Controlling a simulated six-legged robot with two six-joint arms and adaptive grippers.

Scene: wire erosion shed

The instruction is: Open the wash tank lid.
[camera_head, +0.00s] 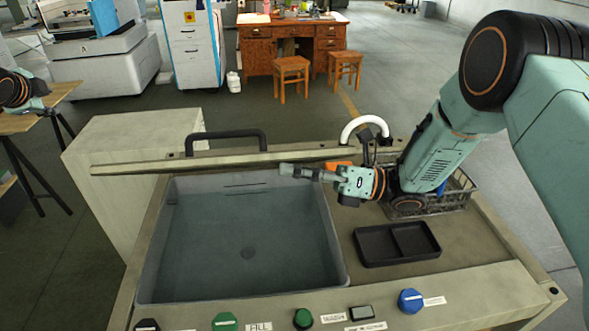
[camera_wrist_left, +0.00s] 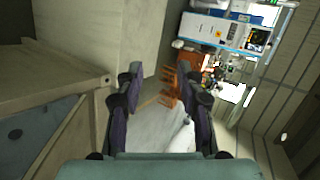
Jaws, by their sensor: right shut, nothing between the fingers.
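The wash tank (camera_head: 160,270) is uncovered in the head view, its grey-blue inside and a drain in the floor showing. The lid (camera_head: 140,167) shows as a thin, pale, nearly edge-on slab along the tank's back. A black handle (camera_head: 228,133) stands behind its edge. My right gripper (camera_head: 290,171) is shut and empty, its fingertips in front of the lid's right part; I cannot tell if they touch it. My left gripper (camera_head: 42,100) is at the far left, away from the tank. In the left wrist view it (camera_wrist_left: 160,92) is open and empty.
A black divided tray (camera_head: 397,244) and a wire basket (camera_head: 455,197) sit right of the tank. A white curved pipe (camera_head: 363,125) stands behind. Knobs, including a green one (camera_head: 225,322) and a blue one (camera_head: 411,300), line the front. A wooden desk (camera_head: 258,50) is far back.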

